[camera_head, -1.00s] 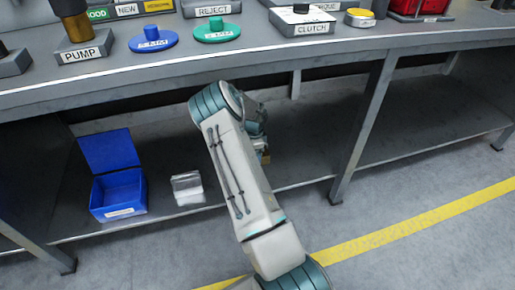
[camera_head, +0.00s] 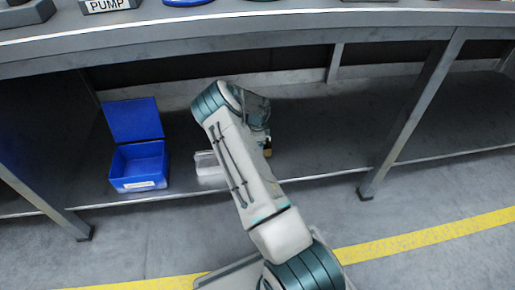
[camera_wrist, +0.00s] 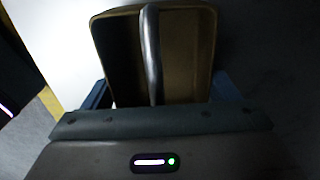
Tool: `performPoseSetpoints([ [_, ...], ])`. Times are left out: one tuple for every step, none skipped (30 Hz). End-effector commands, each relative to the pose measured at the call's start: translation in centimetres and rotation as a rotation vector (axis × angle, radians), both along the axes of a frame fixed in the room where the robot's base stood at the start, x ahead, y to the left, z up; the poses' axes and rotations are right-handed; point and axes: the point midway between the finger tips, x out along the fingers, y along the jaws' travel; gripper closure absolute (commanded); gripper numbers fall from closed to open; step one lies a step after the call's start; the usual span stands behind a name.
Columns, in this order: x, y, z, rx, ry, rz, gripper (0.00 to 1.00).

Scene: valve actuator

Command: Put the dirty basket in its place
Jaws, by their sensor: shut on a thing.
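A brownish-yellow basket (camera_wrist: 188,60) with a dark metal handle fills the upper middle of the wrist view. My gripper (camera_wrist: 160,92) has a finger on each side of it and is shut on it. In the head view my arm hides most of the gripper, at the lower shelf. Whether the basket touches the shelf is hidden.
On the lower shelf (camera_head: 325,130) stand a blue box (camera_head: 140,163) with its lid up and a pale clear container (camera_head: 208,166) partly behind my arm. The shelf is clear to the right, up to a table leg (camera_head: 415,110). The bench top edge runs above.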

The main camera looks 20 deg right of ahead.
Motion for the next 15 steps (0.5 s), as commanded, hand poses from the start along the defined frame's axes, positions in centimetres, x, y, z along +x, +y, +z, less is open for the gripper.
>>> performPoseSetpoints([
  [0.03,-0.08,-0.77,-0.001,-0.001,0.0,0.45],
  [0.03,-0.11,-0.83,-0.001,-0.001,0.0,0.45],
  [0.02,-0.14,-0.79,-0.001,-0.001,0.0,0.45],
  [0.03,-0.16,-0.71,-0.002,-0.002,0.0,0.45],
  [0.02,-0.17,-0.65,-0.002,-0.002,-0.001,0.45],
  [0.01,-0.19,-0.62,-0.002,-0.002,-0.001,0.45],
  [0.0,-0.21,-0.62,-0.002,-0.002,-0.001,0.45],
  [0.0,-0.22,-0.62,-0.002,-0.002,-0.002,0.45],
  [-0.02,-0.23,-0.65,-0.001,-0.001,-0.002,0.45],
  [-0.02,-0.24,-0.73,-0.001,-0.001,-0.002,0.45],
  [-0.03,-0.25,-0.84,0.0,-0.001,-0.002,0.45],
  [-0.03,-0.25,-1.0,0.0,-0.001,-0.002,0.45],
  [-0.02,-0.25,-1.1,0.0,-0.001,-0.003,0.45],
  [-0.03,-0.25,-0.99,0.0,-0.001,-0.003,0.1],
  [-0.04,-0.26,-0.97,0.0,-0.001,-0.003,0.0],
])
